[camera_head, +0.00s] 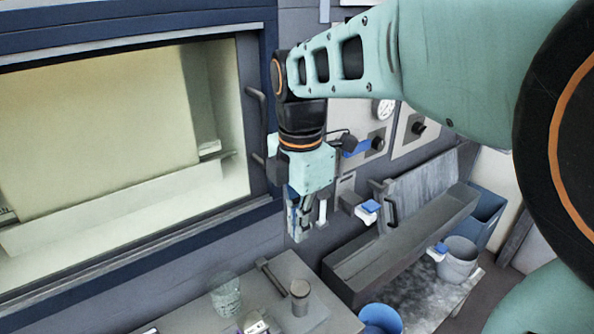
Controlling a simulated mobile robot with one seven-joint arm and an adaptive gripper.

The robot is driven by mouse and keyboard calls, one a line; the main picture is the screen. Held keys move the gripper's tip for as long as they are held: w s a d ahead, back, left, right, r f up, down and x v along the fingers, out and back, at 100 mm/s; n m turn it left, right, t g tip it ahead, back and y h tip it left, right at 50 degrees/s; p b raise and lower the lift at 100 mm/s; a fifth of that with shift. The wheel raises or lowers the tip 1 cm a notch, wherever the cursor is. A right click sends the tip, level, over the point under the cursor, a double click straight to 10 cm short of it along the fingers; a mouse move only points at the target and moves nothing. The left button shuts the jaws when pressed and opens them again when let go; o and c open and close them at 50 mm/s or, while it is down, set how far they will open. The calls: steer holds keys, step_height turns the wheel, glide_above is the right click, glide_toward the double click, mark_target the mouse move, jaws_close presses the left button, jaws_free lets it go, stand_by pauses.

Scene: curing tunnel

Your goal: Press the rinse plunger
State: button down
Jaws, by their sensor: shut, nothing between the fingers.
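My gripper (299,232) points down in front of the grey wall panel, right of the lit window. Its fingers are shut with nothing between them. No part is clearly marked as the rinse plunger. A blue-topped white piece (367,210) sits on a dark bracket by the wall, to the right of my fingertips and apart from them. A grey cylinder with a brownish top (300,297) stands on the counter below my gripper. I cannot tell whether either one is the plunger.
A long grey trough (400,245) runs along the right. A grey bucket (457,262) and blue bins (381,319) stand near it. A clear glass beaker (226,296) is on the counter (190,318). A dark door handle (257,105) juts out left of my gripper.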

mark_target(299, 288)
steer(key=shift+s+a, duration=0.1)
steer(key=shift+s, duration=0.2)
steer(key=shift+f, duration=0.1)
step_height(299, 288, down, 14)
steer(key=shift+r+p, duration=0.1)
steer(key=shift+p, duration=0.25)
stand_by(0.5)
